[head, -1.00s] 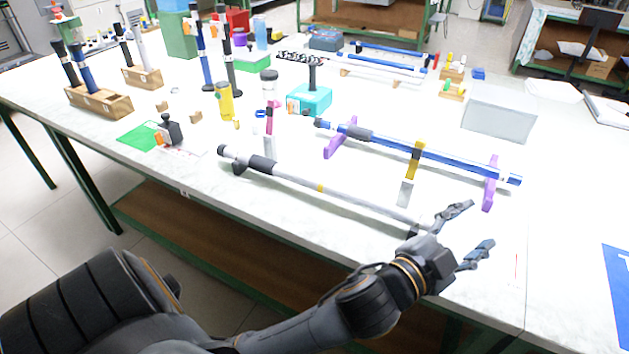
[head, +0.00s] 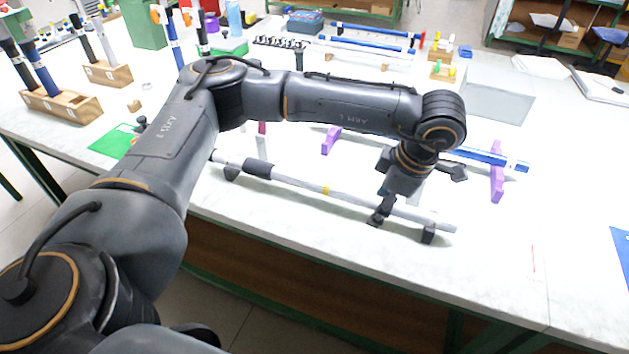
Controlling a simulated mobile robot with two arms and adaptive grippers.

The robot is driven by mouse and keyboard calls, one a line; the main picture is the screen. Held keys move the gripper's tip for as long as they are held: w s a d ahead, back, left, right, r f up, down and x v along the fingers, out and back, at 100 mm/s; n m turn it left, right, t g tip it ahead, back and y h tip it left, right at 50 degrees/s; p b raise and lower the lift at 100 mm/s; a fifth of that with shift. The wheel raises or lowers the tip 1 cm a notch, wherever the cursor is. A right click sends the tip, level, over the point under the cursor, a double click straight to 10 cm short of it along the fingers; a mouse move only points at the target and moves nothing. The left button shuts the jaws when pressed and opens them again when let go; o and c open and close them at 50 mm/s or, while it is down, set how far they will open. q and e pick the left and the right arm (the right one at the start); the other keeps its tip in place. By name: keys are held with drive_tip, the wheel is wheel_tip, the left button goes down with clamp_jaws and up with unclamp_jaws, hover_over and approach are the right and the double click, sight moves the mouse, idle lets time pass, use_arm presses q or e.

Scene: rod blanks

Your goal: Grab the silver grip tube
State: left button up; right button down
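The silver grip tube (head: 300,181) lies near the table's front edge on two dark supports (head: 428,235). It has a dark grip section (head: 259,169) toward its left end and a thin yellow band near its middle. My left gripper (head: 417,196) is over the right part of the tube, fingers spread apart. One finger overlaps the tube in the picture; I cannot tell whether it touches. The other finger points right, beyond the tube. My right gripper is not in view.
A blue tube (head: 485,156) lies behind on purple stands (head: 497,185), partly hidden by my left arm. Wooden racks (head: 107,74) with upright tubes stand at the left. A grey box (head: 498,92) is at the back right. The front right tabletop is mostly clear.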

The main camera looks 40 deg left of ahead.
use_arm(q)
drive_tip(key=w+a+r+n+y, duration=0.1)
drive_tip(key=w+a+r+y, duration=0.2)
drive_tip(key=a, duration=0.5)
approach(321, 184)
drive_tip(key=f, duration=0.1)
drive_tip(key=a+f+p, duration=0.1)
drive_tip(key=f, duration=0.1)
drive_tip(key=shift+w+a+f+t, duration=0.1)
drive_tip(key=shift+w+f+t, duration=0.1)
drive_tip(key=shift+f+t, duration=0.15)
drive_tip(key=shift+a+f, duration=0.3)
drive_tip(key=shift+f, duration=0.1)
drive_tip(key=x, duration=0.2)
drive_tip(key=p+x, duration=0.1)
drive_tip(key=x, duration=0.1)
drive_tip(key=shift+s+a+r, duration=0.1)
drive_tip(key=shift+s+a, duration=0.1)
drive_tip(key=shift+a, duration=0.25)
drive_tip(key=shift+a+f, duration=0.15)
drive_tip(key=shift+f, duration=0.25)
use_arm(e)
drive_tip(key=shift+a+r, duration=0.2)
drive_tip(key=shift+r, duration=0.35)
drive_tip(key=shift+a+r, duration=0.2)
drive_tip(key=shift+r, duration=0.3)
use_arm(q)
drive_tip(key=shift+c, duration=0.4)
